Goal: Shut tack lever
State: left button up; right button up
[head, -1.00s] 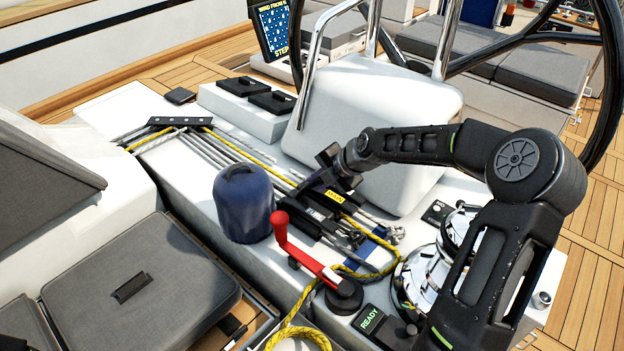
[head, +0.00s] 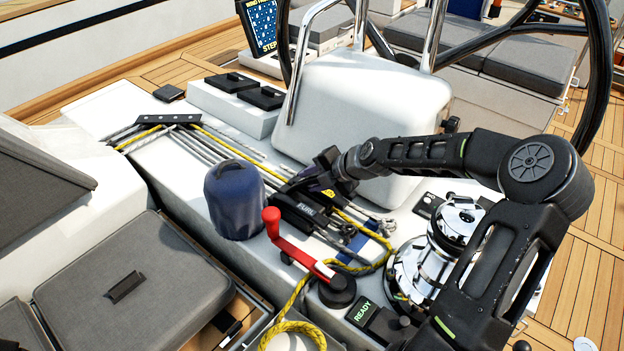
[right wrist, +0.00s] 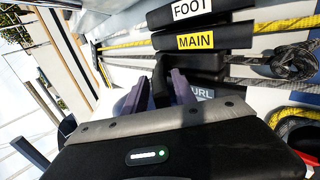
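A bank of black rope clutches (head: 303,212) sits on the white cockpit top. In the right wrist view its levers read FOOT, MAIN (right wrist: 196,41) and, partly covered, what looks like FURL (right wrist: 202,93). I cannot read a TACK label. My left gripper is not in view.
A blue-covered winch (head: 236,200) stands left of the clutches. A red winch handle (head: 292,243) and yellow rope (head: 291,328) lie in front. A chrome winch (head: 419,268) and a READY panel (head: 364,311) are nearer right. A white pedestal (head: 366,125) stands behind.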

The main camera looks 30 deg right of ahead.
jog(key=shift+o, duration=0.2)
jog(key=p+v, duration=0.1)
jog(key=v, duration=0.6)
jog(key=shift+s+r+p, duration=0.25)
jog(key=shift+s+p, duration=0.05)
jog(key=shift+p, duration=0.05)
jog(key=shift+d, duration=0.15)
